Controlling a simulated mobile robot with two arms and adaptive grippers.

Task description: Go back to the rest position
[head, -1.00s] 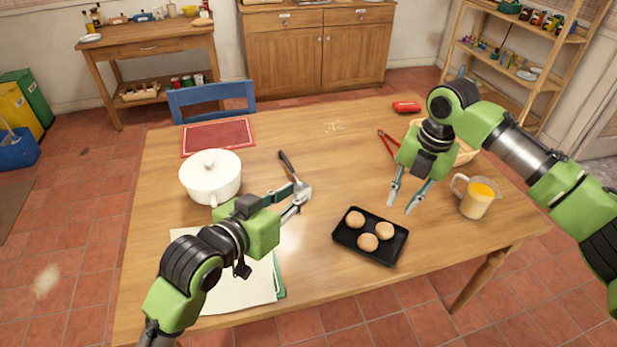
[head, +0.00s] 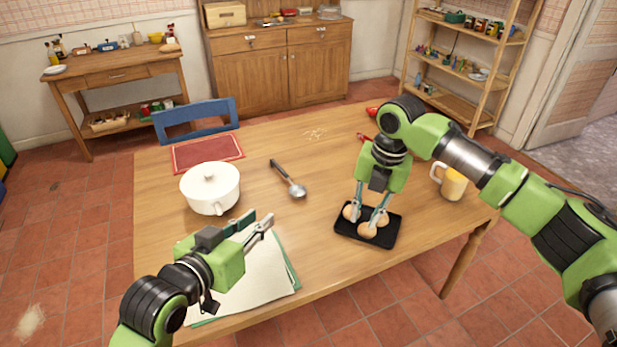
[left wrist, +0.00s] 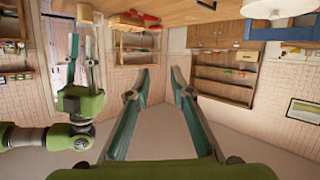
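My left gripper (head: 266,219) is open and empty above the papers, in front of the white pot. Its two spread fingers also show in the left wrist view (left wrist: 158,78), with nothing between them. My right gripper (head: 365,215) points down over the black tray (head: 350,232), its fingers apart and close to the round buns (head: 368,229). Whether the fingertips touch a bun I cannot tell. The right gripper also shows at the left of the left wrist view (left wrist: 82,50), with its fingers apart.
A white lidded pot (head: 211,190) and a ladle (head: 290,181) lie beyond my left gripper. Papers (head: 245,287) lie at the front, a red placemat (head: 207,153) at the back. A jug with orange contents (head: 453,185) stands right of the tray. The table's middle is clear.

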